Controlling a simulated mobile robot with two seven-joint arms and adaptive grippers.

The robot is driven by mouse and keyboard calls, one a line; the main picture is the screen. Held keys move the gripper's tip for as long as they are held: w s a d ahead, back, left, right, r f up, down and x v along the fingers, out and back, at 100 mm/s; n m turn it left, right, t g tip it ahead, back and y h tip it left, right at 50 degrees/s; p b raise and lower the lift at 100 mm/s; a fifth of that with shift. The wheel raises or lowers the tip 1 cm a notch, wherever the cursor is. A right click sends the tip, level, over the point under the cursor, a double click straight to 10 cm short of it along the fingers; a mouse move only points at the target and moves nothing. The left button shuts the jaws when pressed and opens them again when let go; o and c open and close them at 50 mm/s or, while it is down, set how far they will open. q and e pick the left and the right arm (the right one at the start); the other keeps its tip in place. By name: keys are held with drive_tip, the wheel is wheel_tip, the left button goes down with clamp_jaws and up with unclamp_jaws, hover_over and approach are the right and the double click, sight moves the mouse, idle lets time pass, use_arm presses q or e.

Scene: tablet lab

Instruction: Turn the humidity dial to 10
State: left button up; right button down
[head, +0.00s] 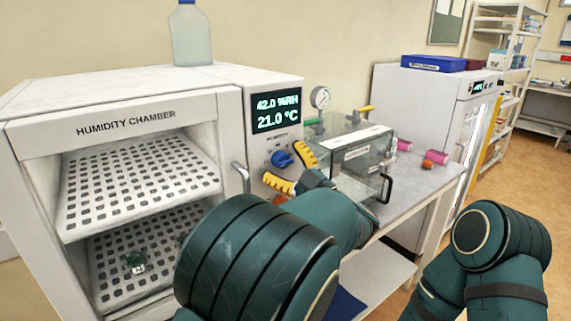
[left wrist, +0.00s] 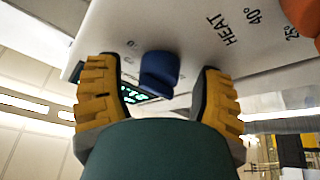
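The humidity chamber (head: 125,120) stands at the left with its front open. Its display (head: 277,108) reads 42.0 %RH and 21.0 °C. The blue humidity dial (head: 282,159) sits on the panel below the display; it also shows in the left wrist view (left wrist: 159,72). My left gripper (head: 290,169) is open in front of the panel, its yellow fingers (left wrist: 160,88) on either side of the blue dial, with gaps showing on both sides. An orange knob (left wrist: 302,14) is at the upper right of the wrist view, near the HEAT marking. My right gripper is out of view.
A clear-walled box (head: 350,160) with a gauge (head: 320,97) stands right of the chamber on the table. Pink and orange cylinders (head: 436,158) lie farther right. A bottle (head: 190,35) stands on the chamber. A door handle (head: 241,177) sticks out left of my left gripper.

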use_arm(q)
drive_tip(key=shift+d, duration=0.1)
drive_tip(key=v, duration=0.7)
drive_tip(key=shift+s+d, duration=0.15)
drive_tip(key=shift+s, duration=0.05)
drive_tip(key=shift+f, duration=0.1)
